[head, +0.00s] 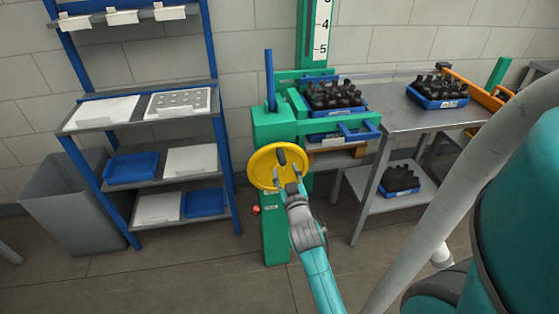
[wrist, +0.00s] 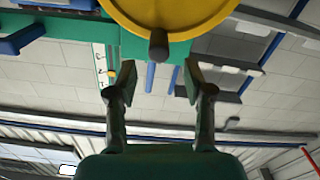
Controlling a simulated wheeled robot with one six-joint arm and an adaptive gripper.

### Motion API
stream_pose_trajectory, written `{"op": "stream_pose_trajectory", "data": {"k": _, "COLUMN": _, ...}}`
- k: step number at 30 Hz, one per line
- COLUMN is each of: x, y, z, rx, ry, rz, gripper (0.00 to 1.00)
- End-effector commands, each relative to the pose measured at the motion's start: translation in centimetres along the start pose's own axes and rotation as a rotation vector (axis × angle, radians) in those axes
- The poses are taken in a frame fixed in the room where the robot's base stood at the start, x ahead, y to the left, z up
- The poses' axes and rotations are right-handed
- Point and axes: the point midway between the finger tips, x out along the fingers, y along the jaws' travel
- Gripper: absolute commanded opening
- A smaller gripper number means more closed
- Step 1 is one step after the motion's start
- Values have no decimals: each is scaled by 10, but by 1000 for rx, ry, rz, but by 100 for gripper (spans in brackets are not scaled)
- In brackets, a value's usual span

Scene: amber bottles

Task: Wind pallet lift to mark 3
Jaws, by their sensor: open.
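The pallet lift (head: 271,130) is a green frame with a yellow handwheel (head: 262,178) on its front. The wheel has a dark knob (head: 281,157), which also shows in the wrist view (wrist: 158,45). My gripper (head: 288,178) is open in front of the wheel. In the wrist view its fingers (wrist: 153,86) are spread, with the knob just beyond the tips and nothing between them. The white scale (head: 321,28) shows 4 and 5, with 3 cut off at the top.
A blue-framed shelf rack (head: 226,150) with trays stands left, beside a grey bin (head: 70,205). Right of the lift is a metal table (head: 395,118) with another bottle crate (head: 438,101). A further crate (head: 398,191) sits on its lower shelf. Floor in front is clear.

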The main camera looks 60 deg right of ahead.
Motion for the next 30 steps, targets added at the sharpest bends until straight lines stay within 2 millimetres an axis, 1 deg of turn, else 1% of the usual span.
{"op": "stream_pose_trajectory", "data": {"k": 1, "x": 10, "y": 0, "z": -1, "rx": 0, "ry": 2, "rz": 1, "gripper": 52}}
{"op": "stream_pose_trajectory", "data": {"k": 6, "x": 38, "y": 0, "z": -1, "rx": 0, "ry": 2, "rz": 1, "gripper": 52}}
{"op": "stream_pose_trajectory", "data": {"k": 12, "x": 62, "y": 0, "z": 0, "rx": 0, "ry": 1, "rz": 0, "gripper": 52}}
{"op": "stream_pose_trajectory", "data": {"k": 18, "x": 73, "y": 0, "z": 0, "rx": 0, "ry": 0, "rz": -1, "gripper": 52}}
{"op": "stream_pose_trajectory", "data": {"k": 26, "x": 73, "y": 0, "z": 0, "rx": 0, "ry": 0, "rz": -1, "gripper": 52}}
{"op": "stream_pose_trajectory", "data": {"k": 27, "x": 73, "y": 0, "z": 0, "rx": 0, "ry": 0, "rz": -1, "gripper": 47}}
{"op": "stream_pose_trajectory", "data": {"k": 29, "x": 73, "y": 0, "z": 0, "rx": 0, "ry": 0, "rz": -1, "gripper": 32}}
{"op": "stream_pose_trajectory", "data": {"k": 30, "x": 73, "y": 0, "z": 0, "rx": 0, "ry": 0, "rz": -1, "gripper": 22}}
